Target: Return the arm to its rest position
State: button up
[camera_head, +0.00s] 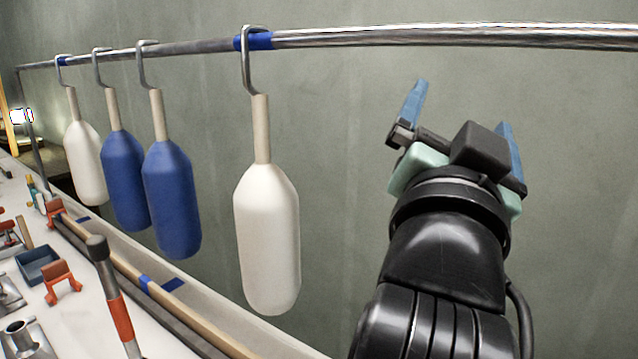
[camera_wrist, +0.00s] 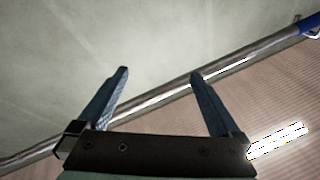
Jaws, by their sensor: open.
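My gripper (camera_head: 462,108) is raised at the right in the head view, with its two blue fingers spread apart and nothing between them. It is below the metal rail and to the right of the hanging fenders, apart from them. In the wrist view my gripper (camera_wrist: 160,85) is also open and empty. The rail (camera_wrist: 160,95) runs diagonally behind the fingers there. My black arm rises from the bottom edge of the head view.
A metal rail (camera_head: 450,36) crosses the top. From it hang a near white fender (camera_head: 267,240), two blue fenders (camera_head: 172,200) and a far white fender (camera_head: 86,165). A bench at lower left holds a hammer (camera_head: 115,295), a blue tray (camera_head: 38,262) and orange parts (camera_head: 62,280).

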jog(key=s+a+r+n+t+y, duration=0.8)
jog(key=s+a+n+y, duration=0.2)
jog(key=s+a, duration=0.3)
notch_tip(320, 180, up, 14)
jog(key=w+h+p, duration=0.1)
jog(key=w+p, duration=0.1)
jog(key=p, duration=1.2)
jog(key=shift+a+r+g+p, duration=0.2)
jog(key=shift+g+p, duration=0.1)
jog(key=shift+p, duration=0.1)
